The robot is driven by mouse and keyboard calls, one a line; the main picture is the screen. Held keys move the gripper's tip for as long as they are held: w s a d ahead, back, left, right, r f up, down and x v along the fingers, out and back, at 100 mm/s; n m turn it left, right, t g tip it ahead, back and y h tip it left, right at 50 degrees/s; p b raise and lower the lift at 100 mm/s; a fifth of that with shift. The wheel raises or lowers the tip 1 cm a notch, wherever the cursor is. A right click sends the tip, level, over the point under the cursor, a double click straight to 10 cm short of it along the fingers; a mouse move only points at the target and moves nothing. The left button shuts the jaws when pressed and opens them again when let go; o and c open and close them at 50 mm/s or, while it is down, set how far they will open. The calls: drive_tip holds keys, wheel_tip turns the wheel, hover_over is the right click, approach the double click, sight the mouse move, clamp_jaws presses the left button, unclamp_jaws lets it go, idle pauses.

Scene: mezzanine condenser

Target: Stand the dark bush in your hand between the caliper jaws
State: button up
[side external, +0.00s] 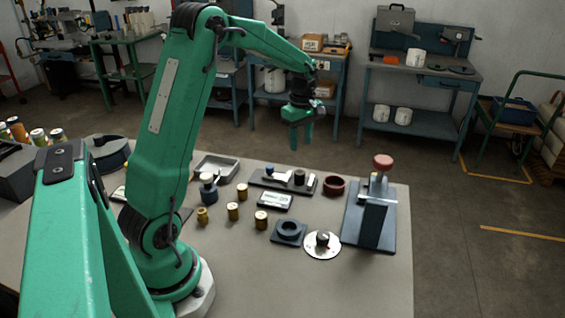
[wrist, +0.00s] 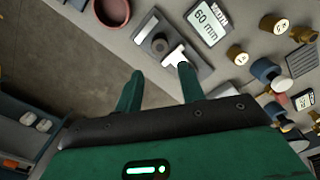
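The dark bush (side external: 299,177) stands upright on the caliper's dark base (side external: 258,183). It also shows in the wrist view (wrist: 159,44), between a white jaw (wrist: 177,57) and another white piece (wrist: 142,33). Whether it touches either one, I cannot tell. My gripper (side external: 301,146) is above and behind the caliper, clear of the table. In the wrist view its two fingers (wrist: 159,82) are spread with nothing between them. One fingertip covers part of the caliper's end near the white jaw.
A display reading 60 mm (wrist: 207,20) lies beside the caliper. Several brass cylinders (side external: 233,211), a grey tray (side external: 228,165), a square dark block (side external: 288,240) and a white disc (side external: 314,252) stand around.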

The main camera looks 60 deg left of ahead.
drive_tip(key=shift+d, duration=0.1)
drive_tip(key=s+d+r+m+t, duration=0.4)
drive_tip(key=s+d+r+m, duration=0.8)
drive_tip(key=s+d+m, duration=0.3)
drive_tip(key=s+d+f+m+t, duration=0.1)
drive_tip(key=s+d+m, duration=0.4)
drive_tip(key=s, duration=0.1)
drive_tip(key=shift+f+t, duration=0.15)
drive_tip(key=shift+t, duration=0.15)
